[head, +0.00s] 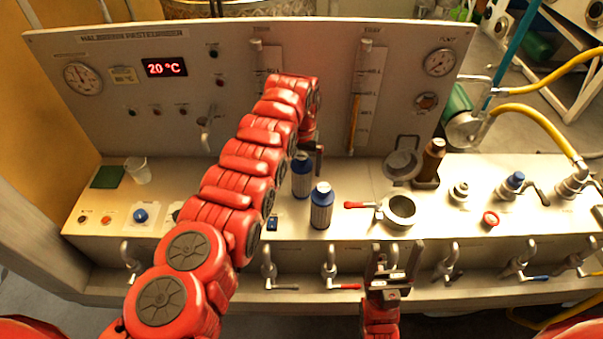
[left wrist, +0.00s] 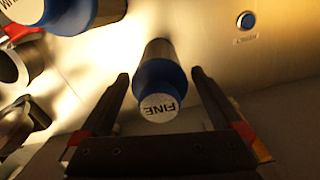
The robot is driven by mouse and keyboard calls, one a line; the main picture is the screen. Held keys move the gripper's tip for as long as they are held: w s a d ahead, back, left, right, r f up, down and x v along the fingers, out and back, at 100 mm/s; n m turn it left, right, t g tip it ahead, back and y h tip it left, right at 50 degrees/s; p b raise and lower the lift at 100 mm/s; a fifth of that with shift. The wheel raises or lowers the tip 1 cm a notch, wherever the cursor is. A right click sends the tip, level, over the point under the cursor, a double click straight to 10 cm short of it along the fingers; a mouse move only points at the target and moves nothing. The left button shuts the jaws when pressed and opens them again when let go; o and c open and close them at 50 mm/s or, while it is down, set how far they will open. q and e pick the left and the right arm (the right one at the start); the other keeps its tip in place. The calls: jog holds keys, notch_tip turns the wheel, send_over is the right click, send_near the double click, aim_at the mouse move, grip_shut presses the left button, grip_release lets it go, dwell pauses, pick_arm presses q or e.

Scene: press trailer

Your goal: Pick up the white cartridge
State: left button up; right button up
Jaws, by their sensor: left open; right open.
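Two blue-capped bottle-like cartridges stand on the white console top. The one whose cap lettering is cut off but starts with "WH", likely the white cartridge (head: 321,211), is nearer the front and also shows at the upper left in the left wrist view (left wrist: 85,12). The one marked FINE (head: 302,184) stands behind it and shows between my left fingers in the left wrist view (left wrist: 158,78). My left gripper (head: 314,148) is open, close to the FINE cartridge; contact cannot be told. My right gripper (head: 393,260) is open and empty before the console's front edge.
Taps (head: 330,262) line the front edge. The upright gauge panel (head: 225,70) rises behind.

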pick_arm(q)
jog(key=shift+f, duration=0.7)
jog(key=c, duration=1.5)
jog(key=shift+w+r, duration=0.1)
jog(key=shift+r, duration=0.05)
